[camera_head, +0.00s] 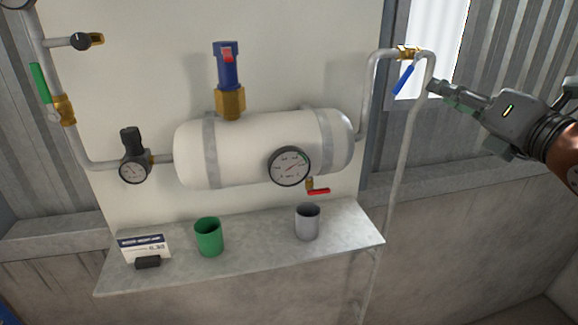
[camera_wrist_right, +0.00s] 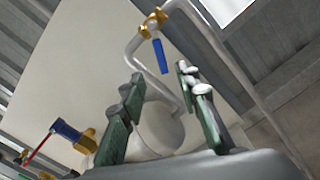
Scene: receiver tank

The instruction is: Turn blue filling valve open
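The blue filling valve is a brass body (camera_head: 408,52) on the pipe right of the white tank (camera_head: 265,150). Its blue lever (camera_head: 404,78) hangs down and slightly left. In the right wrist view the blue lever (camera_wrist_right: 159,56) shows beyond the fingers, near the gap between them. My right gripper (camera_head: 432,92) comes in from the right, just right of the lever and close to the vertical pipe, apart from the lever. In the right wrist view the right gripper (camera_wrist_right: 158,84) has its fingers spread with nothing between them. My left gripper is not in view.
The vertical pipe (camera_head: 408,150) runs down beside the lever. A shelf (camera_head: 270,255) below the tank holds a green cup (camera_head: 208,237), a grey cup (camera_head: 307,222) and a sign (camera_head: 144,248). A red-handled drain valve (camera_head: 318,191) sits under the tank. A gauge (camera_head: 289,166) faces forward.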

